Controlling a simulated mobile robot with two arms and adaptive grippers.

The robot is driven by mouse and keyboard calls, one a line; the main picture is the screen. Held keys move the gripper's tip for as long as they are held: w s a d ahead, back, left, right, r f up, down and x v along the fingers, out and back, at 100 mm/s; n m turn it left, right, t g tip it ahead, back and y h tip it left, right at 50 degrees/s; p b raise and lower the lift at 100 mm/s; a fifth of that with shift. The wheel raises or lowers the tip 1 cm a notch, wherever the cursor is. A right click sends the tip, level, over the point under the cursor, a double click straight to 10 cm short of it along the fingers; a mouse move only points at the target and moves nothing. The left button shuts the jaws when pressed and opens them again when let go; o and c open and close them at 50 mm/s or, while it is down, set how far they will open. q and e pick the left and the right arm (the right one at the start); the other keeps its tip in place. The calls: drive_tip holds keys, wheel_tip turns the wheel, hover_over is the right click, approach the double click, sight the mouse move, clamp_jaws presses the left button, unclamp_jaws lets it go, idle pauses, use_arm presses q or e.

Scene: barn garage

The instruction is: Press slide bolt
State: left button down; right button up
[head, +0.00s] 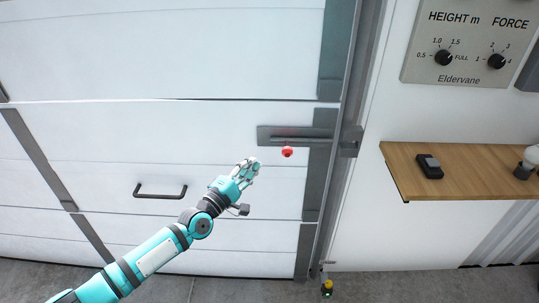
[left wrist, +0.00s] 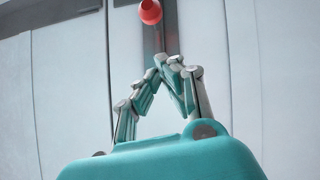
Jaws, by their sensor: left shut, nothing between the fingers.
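The slide bolt (head: 268,134) is a dark grey metal plate and bar on the white garage door, running across to a bracket (head: 350,140) on the door frame. Its red knob (head: 287,152) hangs just below the bar. My left gripper (head: 254,163) is shut and empty, a little left of and below the knob. In the left wrist view, the shut fingertips (left wrist: 168,62) are just below the red knob (left wrist: 150,12), with a visible gap between. The grey bolt plate (left wrist: 160,38) shows behind them. My right gripper is not in view.
The white garage door (head: 150,60) carries a dark handle (head: 160,190) at lower left. A wooden shelf (head: 480,191) with a small dark device (head: 429,166) juts out at right. A control panel (head: 465,40) with knobs is above it. A small yellow-topped object (head: 327,288) stands on the floor.

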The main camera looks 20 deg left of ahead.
use_arm(q)
drive_tip(key=w+d+r+p, duration=0.1)
drive_tip(key=w+d, duration=0.3)
drive_tip(key=shift+w+d+p, duration=0.15)
drive_tip(key=shift+w+p, duration=0.05)
drive_tip(key=shift+p, duration=0.2)
drive_tip(key=w+d, duration=0.1)
drive_tip(key=d, duration=0.4)
drive_tip(key=shift+w+d, duration=0.3)
drive_tip(key=shift+d, duration=0.1)
drive_tip(key=shift+r, duration=0.1)
